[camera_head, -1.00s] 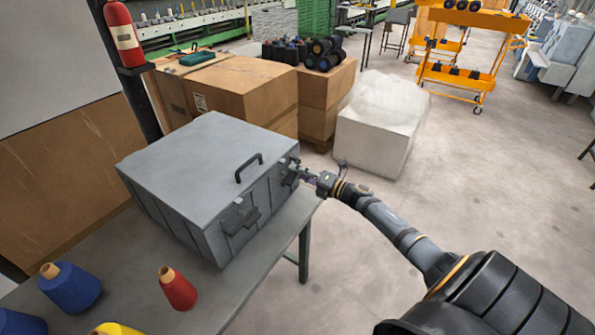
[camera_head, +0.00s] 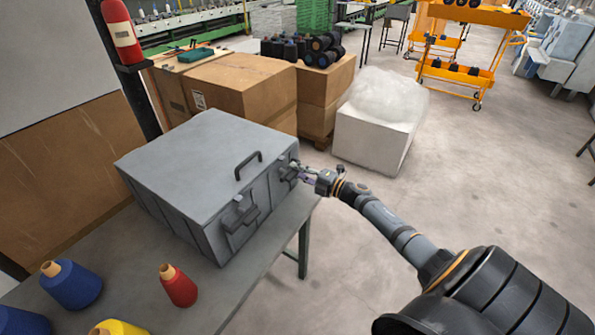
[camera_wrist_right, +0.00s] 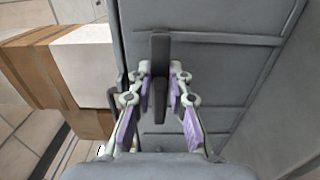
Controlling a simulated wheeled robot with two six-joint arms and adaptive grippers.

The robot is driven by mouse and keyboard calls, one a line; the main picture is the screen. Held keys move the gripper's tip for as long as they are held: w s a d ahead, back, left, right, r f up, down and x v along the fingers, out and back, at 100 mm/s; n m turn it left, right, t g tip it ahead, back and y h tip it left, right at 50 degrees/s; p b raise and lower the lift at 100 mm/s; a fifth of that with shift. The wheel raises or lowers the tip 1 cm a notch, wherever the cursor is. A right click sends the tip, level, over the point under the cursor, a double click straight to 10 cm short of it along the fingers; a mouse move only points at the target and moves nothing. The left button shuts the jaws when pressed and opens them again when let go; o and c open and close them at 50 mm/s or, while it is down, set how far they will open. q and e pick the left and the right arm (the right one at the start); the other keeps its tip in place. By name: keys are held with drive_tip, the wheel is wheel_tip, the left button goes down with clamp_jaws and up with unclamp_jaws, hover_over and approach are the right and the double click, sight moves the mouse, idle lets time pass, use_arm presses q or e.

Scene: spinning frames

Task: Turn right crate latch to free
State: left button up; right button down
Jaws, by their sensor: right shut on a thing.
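The grey crate (camera_head: 205,170) stands closed on the table, with a black handle (camera_head: 249,165) on its lid. The right latch (camera_head: 288,172) is on the crate's front side, near its right corner. My right gripper (camera_head: 302,173) reaches it from the right. In the right wrist view, the fingers of my right gripper (camera_wrist_right: 160,82) are shut on the dark bar of the right latch (camera_wrist_right: 160,48). The left latch (camera_head: 240,215) is on the same side, apart from my gripper. My left gripper is not in view.
A blue spool (camera_head: 72,286), a red spool (camera_head: 178,287) and a yellow spool (camera_head: 118,328) stand on the grey table (camera_head: 225,295) at front left. Cardboard boxes (camera_head: 240,90) and a white wrapped block (camera_head: 375,135) stand behind.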

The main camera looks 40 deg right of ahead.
drive_tip(key=c, duration=1.4)
unclamp_jaws()
drive_tip(key=shift+o, duration=0.2)
drive_tip(key=v, duration=1.2)
drive_tip(key=shift+f, duration=0.1)
